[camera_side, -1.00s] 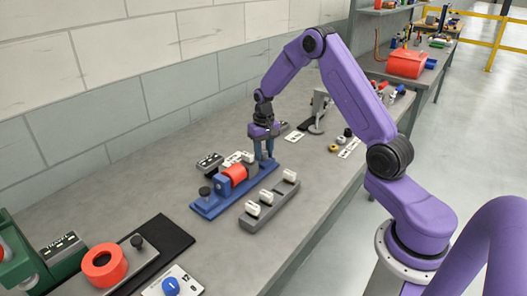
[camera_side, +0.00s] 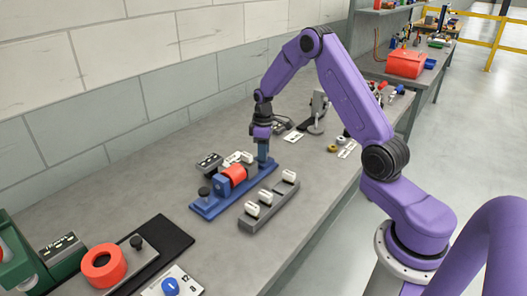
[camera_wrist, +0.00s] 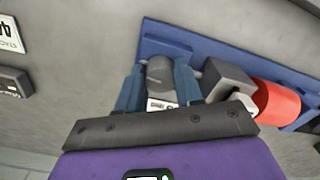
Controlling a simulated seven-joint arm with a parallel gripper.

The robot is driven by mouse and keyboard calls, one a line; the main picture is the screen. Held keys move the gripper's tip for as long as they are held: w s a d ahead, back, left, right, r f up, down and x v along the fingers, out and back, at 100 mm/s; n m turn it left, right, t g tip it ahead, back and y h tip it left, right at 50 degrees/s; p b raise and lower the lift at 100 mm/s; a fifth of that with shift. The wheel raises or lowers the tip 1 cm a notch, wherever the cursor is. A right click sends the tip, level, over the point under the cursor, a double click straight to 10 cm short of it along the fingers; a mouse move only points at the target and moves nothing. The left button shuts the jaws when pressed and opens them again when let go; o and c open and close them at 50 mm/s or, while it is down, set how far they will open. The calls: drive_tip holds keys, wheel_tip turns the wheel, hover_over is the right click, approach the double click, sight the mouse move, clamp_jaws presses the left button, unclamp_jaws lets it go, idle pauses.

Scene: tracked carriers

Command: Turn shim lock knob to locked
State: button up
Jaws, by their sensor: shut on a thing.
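A blue carrier (camera_side: 222,206) lies on the bench with a red cylinder (camera_side: 237,174) in its middle. It also shows in the wrist view (camera_wrist: 167,42). At its far right end, my gripper (camera_side: 263,160) points down. In the wrist view, its blue fingers are shut on a dark grey round knob (camera_wrist: 160,75), one on each side. A white label (camera_wrist: 161,104) shows just below the knob, partly cut off by the gripper body. In the side view the fingers hide this knob. A dark knob (camera_side: 204,192) stands at the carrier's near left end.
A grey rack (camera_side: 262,212) with several white tags lies right in front of the carrier. A small dark block (camera_side: 209,162) sits behind it. A green machine and a red ring (camera_side: 103,264) are at lower left.

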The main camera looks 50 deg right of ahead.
drive_tip(key=shift+r+n, duration=0.1)
drive_tip(key=shift+n, duration=0.5)
drive_tip(key=shift+w, duration=0.1)
drive_tip(key=o, duration=1)
drive_tip(key=shift+o, duration=0.2)
wheel_tip(320, 180, up, 17)
drive_tip(key=shift+r, duration=0.2)
